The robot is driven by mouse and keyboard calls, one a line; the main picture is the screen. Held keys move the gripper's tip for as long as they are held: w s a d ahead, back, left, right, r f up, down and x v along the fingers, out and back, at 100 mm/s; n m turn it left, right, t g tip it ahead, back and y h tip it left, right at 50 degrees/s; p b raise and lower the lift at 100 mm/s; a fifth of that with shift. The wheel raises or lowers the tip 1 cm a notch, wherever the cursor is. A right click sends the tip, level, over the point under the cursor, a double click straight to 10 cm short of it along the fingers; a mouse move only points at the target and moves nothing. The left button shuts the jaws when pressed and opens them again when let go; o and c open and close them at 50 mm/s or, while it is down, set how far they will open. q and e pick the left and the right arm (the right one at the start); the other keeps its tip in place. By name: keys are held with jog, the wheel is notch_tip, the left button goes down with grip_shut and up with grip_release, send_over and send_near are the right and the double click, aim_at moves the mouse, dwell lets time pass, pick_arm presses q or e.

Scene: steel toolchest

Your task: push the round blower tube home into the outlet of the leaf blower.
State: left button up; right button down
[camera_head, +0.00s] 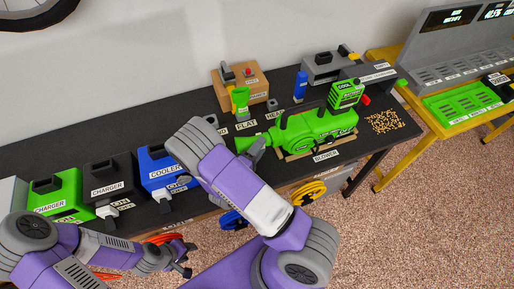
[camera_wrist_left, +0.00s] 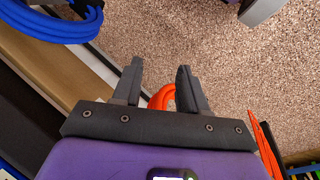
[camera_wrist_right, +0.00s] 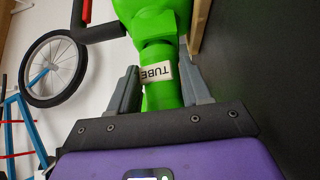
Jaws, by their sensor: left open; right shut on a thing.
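The green leaf blower (camera_head: 318,128) lies on the dark bench, its outlet end toward the left. A green round tube (camera_head: 243,144) is at that end; it also shows in the right wrist view (camera_wrist_right: 162,95), with a white TUBE label. My right gripper (camera_wrist_right: 160,82) is shut on the tube, one finger on each side. The tube lines up with the green blower body (camera_wrist_right: 155,14) and meets it; how deep it sits I cannot tell. My left gripper (camera_wrist_left: 160,67) is open and empty, in front of the bench over the floor, lower left in the head view (camera_head: 182,262).
A green upright nozzle (camera_head: 240,98) and a blue one (camera_head: 300,86) stand behind the blower. Loose yellow bits (camera_head: 384,121) lie right of the blower. Orange (camera_wrist_left: 162,97) and blue (camera_wrist_left: 60,25) coils are near my left gripper.

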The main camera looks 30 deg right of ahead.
jog(key=shift+s+d, duration=0.1)
jog(key=shift+d, duration=0.2)
jog(key=shift+c, duration=2.1)
grip_release()
jog(key=shift+a, duration=0.1)
jog(key=v, duration=0.7)
jog(key=shift+a+p, duration=0.2)
jog(key=shift+p, duration=0.1)
jog(key=shift+s, duration=0.15)
